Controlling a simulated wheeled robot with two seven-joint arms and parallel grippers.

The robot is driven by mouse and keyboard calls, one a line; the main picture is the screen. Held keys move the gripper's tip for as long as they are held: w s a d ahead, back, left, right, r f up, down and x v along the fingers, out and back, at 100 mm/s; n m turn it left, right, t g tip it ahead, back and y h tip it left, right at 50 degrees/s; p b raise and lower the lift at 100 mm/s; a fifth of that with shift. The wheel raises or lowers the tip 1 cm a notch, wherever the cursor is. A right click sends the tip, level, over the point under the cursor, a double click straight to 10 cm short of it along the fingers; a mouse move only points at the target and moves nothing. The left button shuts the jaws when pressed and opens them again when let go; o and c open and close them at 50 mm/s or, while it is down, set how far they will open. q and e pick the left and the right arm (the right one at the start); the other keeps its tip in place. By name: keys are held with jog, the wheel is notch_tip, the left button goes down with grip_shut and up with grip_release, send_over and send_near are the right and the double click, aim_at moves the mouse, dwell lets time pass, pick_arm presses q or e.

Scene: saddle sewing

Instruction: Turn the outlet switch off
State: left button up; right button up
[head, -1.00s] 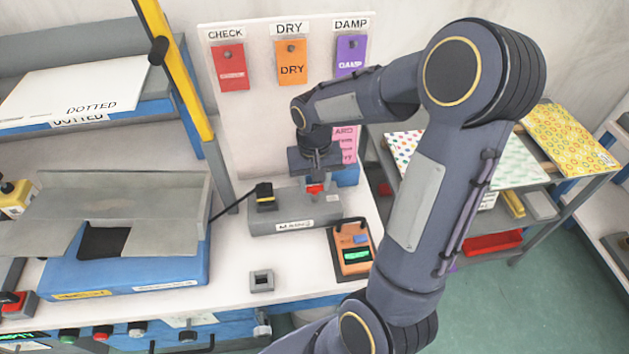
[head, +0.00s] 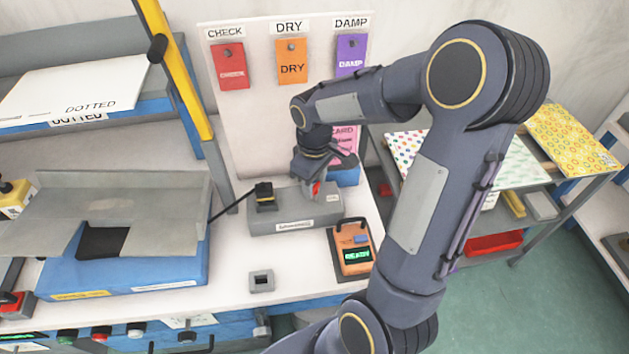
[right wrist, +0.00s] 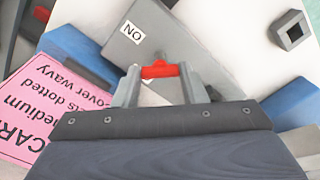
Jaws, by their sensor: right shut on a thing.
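The outlet (head: 290,217) is a long grey box on the white bench, with a black plug in its left end. Its red switch (head: 316,188) is at the right end, partly hidden by my gripper. My right gripper (head: 312,182) reaches down over that end. In the right wrist view its two grey fingers are shut on the red switch (right wrist: 160,70), one on each side. A white label reading ON, seen upside down, is on the grey box (right wrist: 170,40) beside the switch. My left gripper is not in view.
An orange meter (head: 352,262) with a green display stands just right of and in front of the outlet. A small grey square holder (head: 262,281) lies nearer the bench edge. A board with hanging tags (head: 291,62) stands behind. A pink card (right wrist: 45,110) is close to the gripper.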

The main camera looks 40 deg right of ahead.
aim_at(315, 186)
jog(key=n, duration=0.4)
jog(key=shift+r+n, duration=0.1)
jog(key=shift+n, duration=2.1)
jog(key=o, duration=1)
notch_tip(315, 186, up, 8)
jog(key=shift+f, duration=0.15)
jog(key=shift+s, duration=0.1)
